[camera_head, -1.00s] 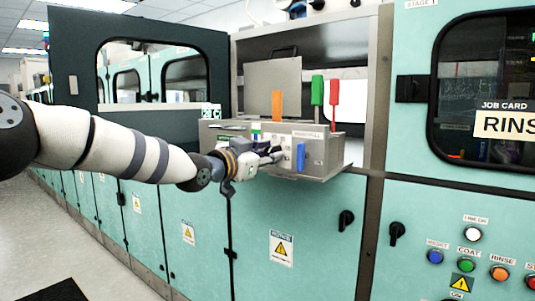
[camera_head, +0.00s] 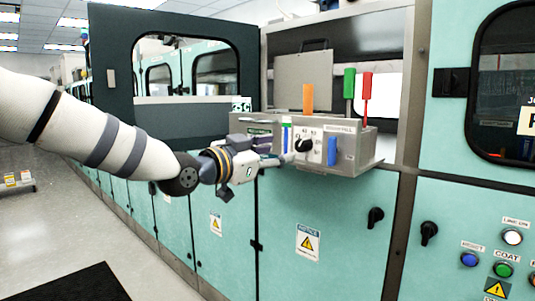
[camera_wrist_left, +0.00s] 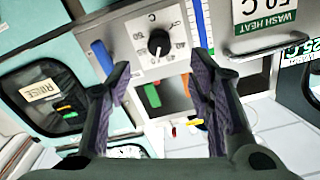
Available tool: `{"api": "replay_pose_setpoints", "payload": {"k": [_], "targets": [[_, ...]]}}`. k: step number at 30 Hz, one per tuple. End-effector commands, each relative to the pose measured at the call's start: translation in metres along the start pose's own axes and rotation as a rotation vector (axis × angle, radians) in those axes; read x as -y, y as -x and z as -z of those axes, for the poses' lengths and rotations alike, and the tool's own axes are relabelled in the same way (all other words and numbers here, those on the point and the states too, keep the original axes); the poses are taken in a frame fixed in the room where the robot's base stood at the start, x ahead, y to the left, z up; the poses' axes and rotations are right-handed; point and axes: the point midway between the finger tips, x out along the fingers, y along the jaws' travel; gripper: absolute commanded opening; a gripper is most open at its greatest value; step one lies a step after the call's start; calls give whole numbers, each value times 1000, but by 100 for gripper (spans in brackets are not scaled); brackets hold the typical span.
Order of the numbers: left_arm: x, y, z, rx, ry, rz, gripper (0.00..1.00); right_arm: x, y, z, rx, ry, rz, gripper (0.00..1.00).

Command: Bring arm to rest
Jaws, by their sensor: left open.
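My left arm comes in from the left in the head view. Its gripper (camera_head: 277,154) is just left of and in front of a grey control box (camera_head: 345,155). In the left wrist view the gripper (camera_wrist_left: 163,78) has its two dark ribbed fingers spread, with nothing between them. A black dial knob (camera_head: 304,145) on the box's white scale plate shows clear of the fingers; it also shows in the left wrist view (camera_wrist_left: 158,43), beyond the fingertips. My right gripper is not in view.
Orange (camera_head: 308,98), green (camera_head: 349,84) and red (camera_head: 367,97) handles stand up from the box. A blue tab (camera_head: 332,151) is on its front. An open dark windowed door (camera_head: 115,75) stands behind my arm.

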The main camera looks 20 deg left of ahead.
Motion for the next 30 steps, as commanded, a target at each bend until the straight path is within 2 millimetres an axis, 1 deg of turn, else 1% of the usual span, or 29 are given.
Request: {"api": "replay_pose_setpoints", "payload": {"k": [1,3,6,9,19,20,21,23,26,27,29,30], "targets": [[0,10,1,-2,3,0,48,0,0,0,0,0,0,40],[0,21,0,-1,2,0,48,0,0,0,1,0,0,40],[0,30,0,0,0,0,48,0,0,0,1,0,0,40],[-1,33,0,0,0,-1,48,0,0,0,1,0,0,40],[0,32,-1,0,0,-1,48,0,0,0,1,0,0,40],[-1,32,-2,4,2,-2,48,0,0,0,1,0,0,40],[-4,32,-9,17,10,-6,48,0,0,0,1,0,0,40],[-16,30,-32,66,38,-22,48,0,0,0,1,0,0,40],[-56,35,-106,228,130,-64,48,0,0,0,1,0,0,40],[-76,42,-141,310,175,-81,48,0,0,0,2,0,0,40],[-105,58,-192,435,241,-100,48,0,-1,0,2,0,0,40],[-125,72,-224,519,284,-108,48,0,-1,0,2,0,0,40]]}}
